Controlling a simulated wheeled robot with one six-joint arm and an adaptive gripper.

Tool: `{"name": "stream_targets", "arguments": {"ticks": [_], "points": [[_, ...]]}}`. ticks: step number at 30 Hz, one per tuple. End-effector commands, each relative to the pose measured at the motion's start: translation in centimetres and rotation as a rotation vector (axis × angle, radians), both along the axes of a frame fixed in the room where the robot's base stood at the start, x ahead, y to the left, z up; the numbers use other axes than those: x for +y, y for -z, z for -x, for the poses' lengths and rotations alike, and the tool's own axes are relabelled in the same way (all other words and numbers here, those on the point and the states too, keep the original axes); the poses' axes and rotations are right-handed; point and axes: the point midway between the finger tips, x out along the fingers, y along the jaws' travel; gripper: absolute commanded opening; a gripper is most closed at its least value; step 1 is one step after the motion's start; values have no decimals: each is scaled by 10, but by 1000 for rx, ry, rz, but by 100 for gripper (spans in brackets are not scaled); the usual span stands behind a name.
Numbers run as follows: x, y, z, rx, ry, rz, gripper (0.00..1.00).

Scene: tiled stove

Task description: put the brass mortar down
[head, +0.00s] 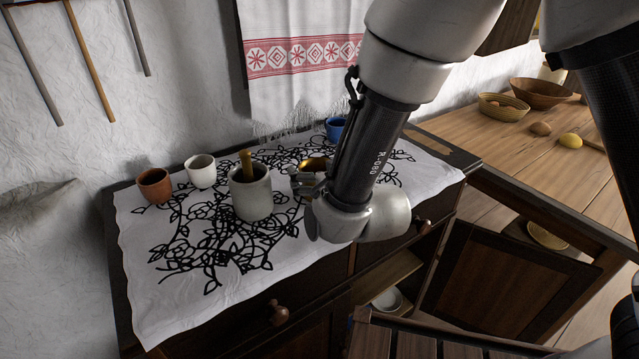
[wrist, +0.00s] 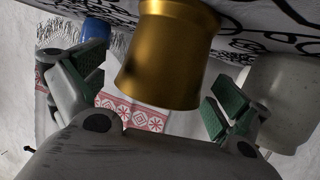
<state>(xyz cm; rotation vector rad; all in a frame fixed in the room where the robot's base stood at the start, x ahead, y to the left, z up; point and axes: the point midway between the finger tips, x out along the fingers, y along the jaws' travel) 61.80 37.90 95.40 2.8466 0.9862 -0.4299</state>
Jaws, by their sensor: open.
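The brass mortar (head: 316,164) stands on the patterned white cloth (head: 185,305) on the cabinet, partly hidden by my gripper and arm in the head view. The wrist view, which is upside down, shows the mortar (wrist: 168,55) large, with its base end towards the cloth (wrist: 240,15). My gripper (head: 305,181) is beside it. In the wrist view, the two green-padded fingers of my gripper (wrist: 162,85) are spread on either side of the mortar, with gaps between pads and brass. The jaws are open.
A grey stone mortar (head: 251,198) with a wooden pestle (head: 246,163) stands close to the left. A white cup (head: 201,171) and a terracotta cup (head: 154,186) are farther left. A blue mug (head: 335,124) is behind. The cloth's front left is clear.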

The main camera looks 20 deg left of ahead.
Motion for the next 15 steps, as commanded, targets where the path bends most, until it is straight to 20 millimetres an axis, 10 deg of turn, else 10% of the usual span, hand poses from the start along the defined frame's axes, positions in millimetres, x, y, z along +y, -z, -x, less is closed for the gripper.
{"name": "stream_targets", "arguments": {"ticks": [8, 15], "points": [[4, 2, -5, 0, -1, 0, 99], [4, 2, -5, 0, -1, 0, 59]]}}
